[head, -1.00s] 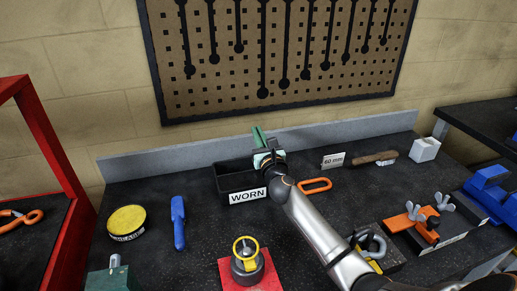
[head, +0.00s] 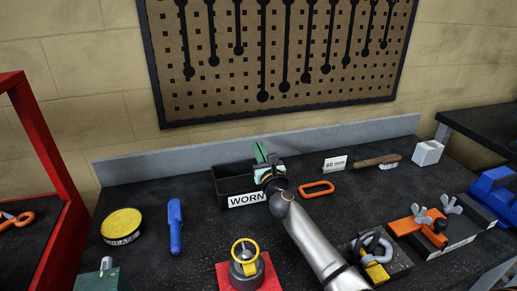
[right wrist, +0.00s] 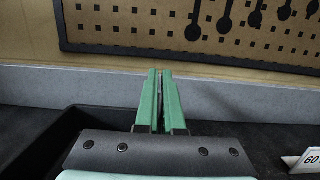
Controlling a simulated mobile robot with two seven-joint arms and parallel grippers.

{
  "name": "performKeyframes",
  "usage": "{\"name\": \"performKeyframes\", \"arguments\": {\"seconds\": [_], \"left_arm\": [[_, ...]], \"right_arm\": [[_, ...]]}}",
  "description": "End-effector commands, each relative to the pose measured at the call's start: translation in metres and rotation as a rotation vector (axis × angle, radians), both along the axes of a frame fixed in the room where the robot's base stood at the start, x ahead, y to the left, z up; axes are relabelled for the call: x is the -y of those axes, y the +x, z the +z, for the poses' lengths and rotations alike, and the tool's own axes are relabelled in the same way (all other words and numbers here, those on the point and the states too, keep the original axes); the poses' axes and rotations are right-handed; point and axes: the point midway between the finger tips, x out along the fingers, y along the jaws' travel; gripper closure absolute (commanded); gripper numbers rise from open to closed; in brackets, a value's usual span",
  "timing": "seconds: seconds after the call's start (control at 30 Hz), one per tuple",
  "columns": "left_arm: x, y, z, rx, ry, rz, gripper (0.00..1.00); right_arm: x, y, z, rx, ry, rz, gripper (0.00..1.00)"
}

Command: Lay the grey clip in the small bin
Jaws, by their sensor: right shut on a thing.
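The small black bin (head: 229,187) with the label WORN stands at the back of the dark bench. Its dark rim also shows at the left of the right wrist view (right wrist: 38,140). My right gripper (head: 261,150) is over the right part of the bin. In the right wrist view its two green fingers (right wrist: 161,90) are nearly together, with a thin grey sliver, seemingly the grey clip (right wrist: 160,112), between them. Most of the clip is hidden by the fingers. I cannot tell how far it is above the bin floor. My left gripper is out of view.
Right of the bin lie an orange loop (head: 317,189), a 60 mm card (head: 335,164) and a brush (head: 376,161). A blue tool (head: 175,226) and a yellow tin (head: 122,225) are at the left. A grey wall strip (head: 180,162) runs behind the bin.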

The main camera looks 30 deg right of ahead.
Motion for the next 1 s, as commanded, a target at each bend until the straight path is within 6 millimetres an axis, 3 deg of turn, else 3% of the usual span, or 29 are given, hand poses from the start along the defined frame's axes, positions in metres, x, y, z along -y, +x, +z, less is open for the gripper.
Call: {"name": "performKeyframes", "arguments": {"seconds": [0.07, 0.1, 0.33, 0.6, 0.77, 1.0], "left_arm": [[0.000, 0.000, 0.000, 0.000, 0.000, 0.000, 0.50], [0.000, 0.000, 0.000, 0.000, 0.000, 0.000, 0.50], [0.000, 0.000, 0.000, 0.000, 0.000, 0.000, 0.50], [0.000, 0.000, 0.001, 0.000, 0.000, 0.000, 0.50], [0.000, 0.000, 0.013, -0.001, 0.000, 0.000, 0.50], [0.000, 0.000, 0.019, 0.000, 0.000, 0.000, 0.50]], "right_arm": [[0.000, 0.000, 0.000, 0.000, 0.000, 0.000, 1.00], [0.000, 0.000, 0.000, 0.000, 0.000, 0.000, 0.92], [0.000, 0.000, 0.000, 0.000, 0.000, 0.000, 0.66], [0.000, 0.000, 0.002, 0.001, 0.000, 0.000, 0.65], [0.000, 0.000, 0.016, 0.002, -0.002, 0.001, 0.65], [-0.011, -0.039, 0.006, -0.003, 0.001, 0.002, 0.65]]}}
